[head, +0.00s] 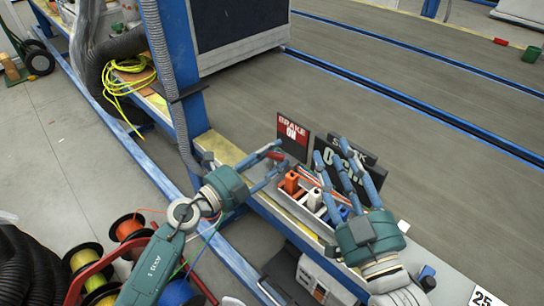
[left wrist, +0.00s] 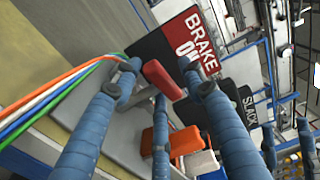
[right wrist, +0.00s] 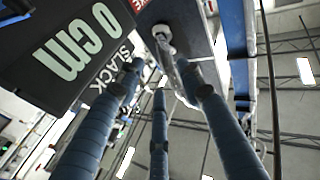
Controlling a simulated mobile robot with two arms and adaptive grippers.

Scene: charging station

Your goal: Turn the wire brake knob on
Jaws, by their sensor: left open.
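The red brake knob (head: 275,155) sits on a metal arm below a red and black sign (head: 292,136) reading "BRAKE ON". The knob also shows in the left wrist view (left wrist: 163,80), near the middle. My left gripper (head: 272,163) is open, with its fingers spread around the knob; contact cannot be told. My right gripper (head: 330,152) appears open and empty, its fingers pointing up in front of the black "SLACK 0 cm" sign (head: 357,150). In the right wrist view that sign (right wrist: 60,45) is at the upper left, beside a metal fitting (right wrist: 165,38).
A tray with orange (head: 291,182) and white handles stands between my grippers. Colored cables run past the knob in the left wrist view (left wrist: 60,90). A blue post (head: 180,60) stands behind my left arm. Wire spools (head: 125,228) are at lower left. The grey deck (head: 400,90) behind the signs is clear.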

